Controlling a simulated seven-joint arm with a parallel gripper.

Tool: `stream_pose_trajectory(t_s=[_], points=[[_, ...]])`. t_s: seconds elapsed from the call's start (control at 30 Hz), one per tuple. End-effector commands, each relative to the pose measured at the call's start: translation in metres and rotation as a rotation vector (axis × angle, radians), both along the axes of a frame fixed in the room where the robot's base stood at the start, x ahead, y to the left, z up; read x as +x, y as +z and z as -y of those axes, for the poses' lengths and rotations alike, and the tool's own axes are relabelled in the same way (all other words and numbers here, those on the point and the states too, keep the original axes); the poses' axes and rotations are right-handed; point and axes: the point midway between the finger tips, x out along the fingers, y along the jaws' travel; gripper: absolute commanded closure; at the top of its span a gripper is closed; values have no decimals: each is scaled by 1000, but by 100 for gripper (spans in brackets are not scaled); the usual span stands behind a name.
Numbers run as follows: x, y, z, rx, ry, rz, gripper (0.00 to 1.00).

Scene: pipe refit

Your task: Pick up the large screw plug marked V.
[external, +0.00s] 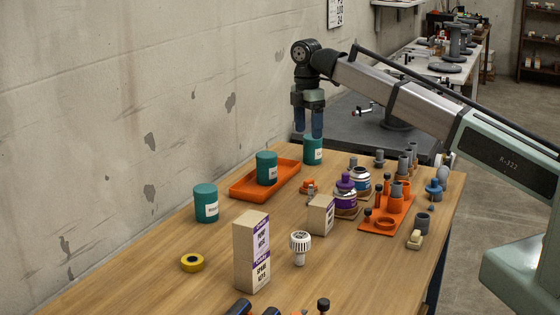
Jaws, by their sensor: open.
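My gripper (310,132) points down with its two blue fingers apart, at the back left of the wooden table. It is open, and nothing shows between the fingers. Its fingertips appear just above or in front of the rear teal cylinder (313,153); I cannot tell if they touch it. A second teal cylinder (267,169) stands in the orange tray (284,188), and a third teal cylinder (205,204) stands on the table to the left. Each has a white label too small to read. I cannot make out a V on anything, so I cannot tell which thing is the large screw plug.
A tall carton (250,252), a small carton (321,215), a white vented part (299,246) and a yellow tape roll (193,262) stand in front. Purple-topped jars (345,196) and an orange rack (372,229) of fittings crowd the right. The left front table is mostly clear.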

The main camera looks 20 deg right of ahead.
Motion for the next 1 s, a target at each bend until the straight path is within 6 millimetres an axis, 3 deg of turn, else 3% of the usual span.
stream_pose_trajectory(t_s=[0.1,0.3,0.7,0.9,1.0], points=[[33,-7,48,-4,-77,-9,27],[76,-17,129,-4,-197,-23,27],[136,-42,296,15,-426,-44,27],[151,-54,354,37,-497,-46,27],[161,-64,364,66,-498,-36,27]])
